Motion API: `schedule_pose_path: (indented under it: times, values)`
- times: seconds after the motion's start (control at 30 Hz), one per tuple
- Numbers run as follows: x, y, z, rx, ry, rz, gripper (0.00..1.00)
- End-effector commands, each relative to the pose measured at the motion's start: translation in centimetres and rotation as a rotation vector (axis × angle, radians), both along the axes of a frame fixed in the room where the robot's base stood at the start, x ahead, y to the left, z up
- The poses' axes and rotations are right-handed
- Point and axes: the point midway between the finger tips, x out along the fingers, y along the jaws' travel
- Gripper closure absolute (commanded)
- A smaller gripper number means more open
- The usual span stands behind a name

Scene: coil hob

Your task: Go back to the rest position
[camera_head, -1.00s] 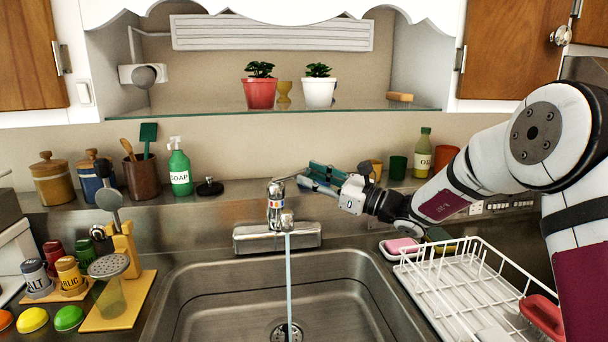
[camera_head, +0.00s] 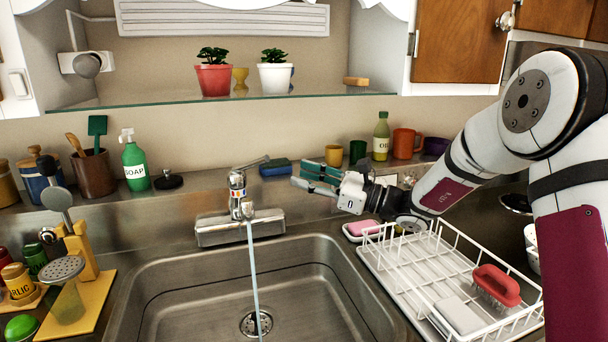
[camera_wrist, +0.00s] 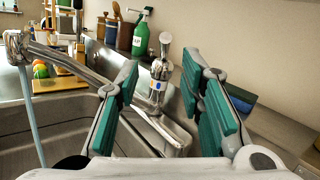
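My gripper (camera_head: 316,178) is above the back right of the sink, to the right of the faucet (camera_head: 238,192). Its green-padded fingers are apart with nothing between them. In the wrist view the open fingers (camera_wrist: 163,100) frame the faucet (camera_wrist: 160,72), which stands beyond them, apart from the pads. Water runs from the spout into the sink (camera_head: 300,262). My arm reaches in from the right side of the head view.
A white dish rack (camera_head: 410,270) with a red brush (camera_head: 497,284) stands right of the sink. A pink sponge (camera_head: 363,228) lies by its back left corner. Soap (camera_head: 135,165), an oil bottle (camera_head: 381,137) and mugs line the back ledge. A glass shelf (camera_head: 240,97) holds two potted plants.

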Motion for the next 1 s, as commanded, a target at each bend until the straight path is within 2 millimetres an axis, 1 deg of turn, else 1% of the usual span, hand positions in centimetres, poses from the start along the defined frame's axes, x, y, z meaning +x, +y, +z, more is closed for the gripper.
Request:
schedule_pose_path:
  times: [0.07, 0.13, 0.17, 0.2, 0.27, 0.3, 0.37, 0.4, 0.47, 0.5, 0.57, 0.6, 0.67, 0.7, 0.77, 0.8, 0.87, 0.9, 0.97, 1.0]
  values:
    - [-1.7, 0.9, 0.9, -0.058, -0.03, 0.036, 0.65]
    - [-4.2, 2.0, 1.6, -0.145, -0.07, 0.088, 0.65]
    - [-5.5, 2.5, 1.9, -0.19, -0.092, 0.115, 0.65]
    - [-7.3, 3.0, 2.2, -0.258, -0.124, 0.153, 0.65]
    - [-10.4, 3.7, 2.5, -0.364, -0.175, 0.212, 0.65]
    - [-12.3, 3.9, 2.6, -0.437, -0.212, 0.249, 0.65]
    - [-15.2, 4.0, 2.6, -0.541, -0.265, 0.305, 0.65]
    - [-17.1, 3.9, 2.6, -0.611, -0.302, 0.341, 0.65]
    - [-19.8, 3.4, 2.4, -0.714, -0.358, 0.393, 0.65]
    - [-21.5, 3.0, 2.3, -0.783, -0.394, 0.427, 0.65]
    - [-24.1, 2.2, 2.1, -0.885, -0.453, 0.477, 0.65]
    - [-25.7, 1.5, 1.9, -0.953, -0.49, 0.508, 0.65]
    - [-28.0, 0.3, 1.6, -1.054, -0.55, 0.556, 0.65]
    - [-29.5, -0.5, 1.5, -1.119, -0.588, 0.588, 0.65]
    - [-31.5, -2.0, 1.3, -1.22, -0.647, 0.632, 0.65]
    - [-32.8, -3.1, 1.1, -1.284, -0.686, 0.663, 0.65]
    - [-34.6, -4.7, 1.0, -1.382, -0.744, 0.705, 0.65]
    - [-35.8, -5.9, 0.9, -1.447, -0.783, 0.734, 0.65]
    - [-37.4, -7.7, 0.8, -1.542, -0.841, 0.777, 0.65]
    - [-38.3, -8.9, 0.9, -1.606, -0.88, 0.803, 0.65]
